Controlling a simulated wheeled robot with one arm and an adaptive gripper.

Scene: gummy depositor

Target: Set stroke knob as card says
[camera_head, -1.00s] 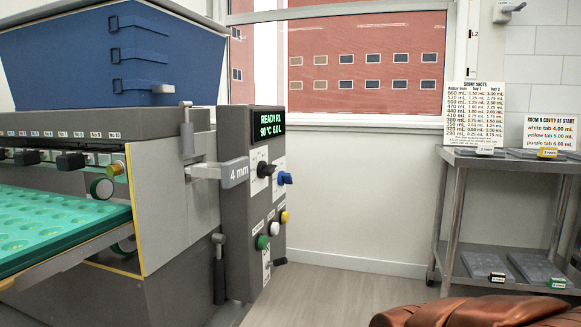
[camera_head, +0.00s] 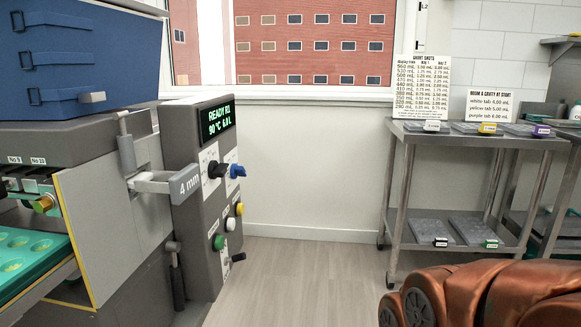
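The depositor's control panel (camera_head: 202,190) stands left of centre. It carries a black knob (camera_head: 217,169) and a blue knob (camera_head: 237,171), side by side below a display (camera_head: 217,119) that reads READY, 90 °C and 6.0 L. The small labels at the knobs are too blurred to read, so I cannot tell which one is the stroke knob. A white card (camera_head: 490,103) above the cart at right lists white tab 4.00 mL, yellow tab 5.00 mL and purple tab 6.00 mL. A larger chart (camera_head: 421,86) beside it has rows of mL values. My gripper is not in view.
A lever marked 4 mm (camera_head: 184,184) juts from the machine. Green, white and yellow buttons (camera_head: 231,224) sit lower on the panel. A metal cart (camera_head: 398,180) holds grey plates with coloured tabs. The floor (camera_head: 300,275) between machine and cart is clear.

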